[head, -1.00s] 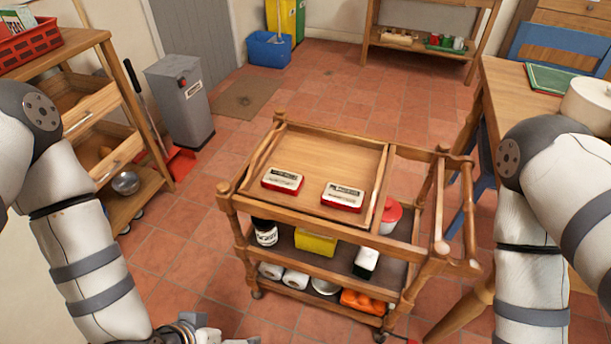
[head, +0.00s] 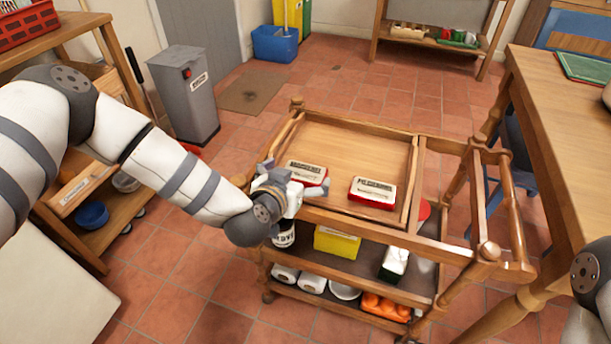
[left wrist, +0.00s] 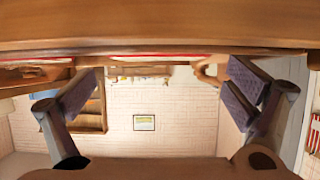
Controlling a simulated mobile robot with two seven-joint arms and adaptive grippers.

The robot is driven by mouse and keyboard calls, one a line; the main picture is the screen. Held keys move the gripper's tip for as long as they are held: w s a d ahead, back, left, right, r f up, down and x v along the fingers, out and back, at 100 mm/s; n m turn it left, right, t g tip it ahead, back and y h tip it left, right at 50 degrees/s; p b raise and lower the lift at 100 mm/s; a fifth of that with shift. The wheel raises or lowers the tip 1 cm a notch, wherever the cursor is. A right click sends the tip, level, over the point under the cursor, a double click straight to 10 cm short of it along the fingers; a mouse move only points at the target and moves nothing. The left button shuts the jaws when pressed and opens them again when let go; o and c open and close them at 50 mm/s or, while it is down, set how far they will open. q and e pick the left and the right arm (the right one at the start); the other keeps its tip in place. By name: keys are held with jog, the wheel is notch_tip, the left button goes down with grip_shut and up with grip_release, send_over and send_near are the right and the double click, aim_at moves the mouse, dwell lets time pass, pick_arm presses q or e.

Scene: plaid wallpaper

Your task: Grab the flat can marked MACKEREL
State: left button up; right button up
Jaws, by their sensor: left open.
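Two flat red cans with pale labels lie on the wooden trolley's top tray (head: 343,146): a left can (head: 306,173) and a right can (head: 373,192). Their lettering is too small to tell surely which says MACKEREL. My left gripper (head: 284,188) is at the tray's front-left edge, close beside the left can; contact cannot be told. In the left wrist view its fingers (left wrist: 160,95) are spread apart with nothing between them. Thin red strips of the cans show there beyond a wooden edge (left wrist: 160,30). My right gripper is out of view.
The tray has a raised wooden rim, and rails (head: 514,218) stand at the trolley's right. A lower shelf holds a yellow box (head: 337,242), a jar and other goods. A wooden table (head: 560,120) stands at right. The tray behind the cans is clear.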

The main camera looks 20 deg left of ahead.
aim_at(303, 172)
pick_arm(q)
jog(key=x, duration=0.3)
jog(key=shift+f, duration=0.2)
jog(key=shift+r, duration=0.1)
jog(key=c, duration=1)
